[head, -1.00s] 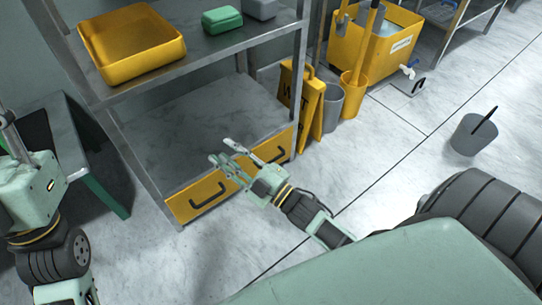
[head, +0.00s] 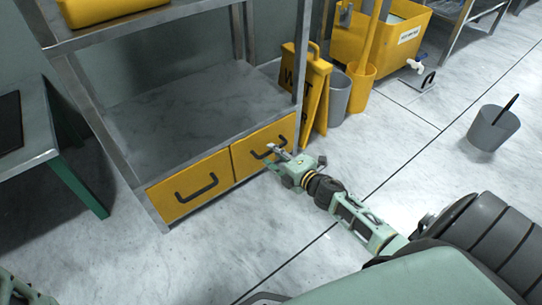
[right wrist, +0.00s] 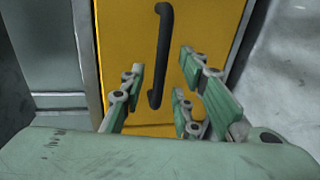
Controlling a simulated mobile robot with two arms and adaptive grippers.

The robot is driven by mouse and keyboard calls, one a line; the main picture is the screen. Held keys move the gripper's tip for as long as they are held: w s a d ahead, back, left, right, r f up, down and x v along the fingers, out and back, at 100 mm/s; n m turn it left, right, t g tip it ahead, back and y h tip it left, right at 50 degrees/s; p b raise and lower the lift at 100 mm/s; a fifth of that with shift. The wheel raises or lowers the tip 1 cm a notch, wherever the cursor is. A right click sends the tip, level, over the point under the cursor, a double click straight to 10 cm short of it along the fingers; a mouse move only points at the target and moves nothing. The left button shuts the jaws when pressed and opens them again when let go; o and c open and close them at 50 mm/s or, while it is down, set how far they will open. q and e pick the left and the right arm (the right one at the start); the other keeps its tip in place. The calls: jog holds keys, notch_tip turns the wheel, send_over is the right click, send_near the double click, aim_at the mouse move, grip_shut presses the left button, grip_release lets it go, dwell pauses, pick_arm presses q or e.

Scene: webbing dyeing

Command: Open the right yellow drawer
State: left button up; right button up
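The right yellow drawer (head: 242,158) is shut, at the bottom right of the metal shelf unit. Its black bar handle (head: 269,151) is partly hidden behind my right gripper (head: 273,155). In the right wrist view the yellow front (right wrist: 212,22) fills the middle and the black handle (right wrist: 160,55) runs up and down. The fingers of my right gripper (right wrist: 161,78) are open, apart on either side of the handle's lower part; I cannot tell whether they touch it.
The left yellow drawer (head: 178,197), also shut, sits beside it. A yellow wet-floor sign (head: 314,92) and a grey bin (head: 339,95) stand right of the unit. A grey bucket (head: 489,131) is farther right. The floor before the drawers is clear.

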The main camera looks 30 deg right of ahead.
jog(key=shift+b+x, duration=0.3)
jog(key=shift+x, duration=0.9)
grip_shut()
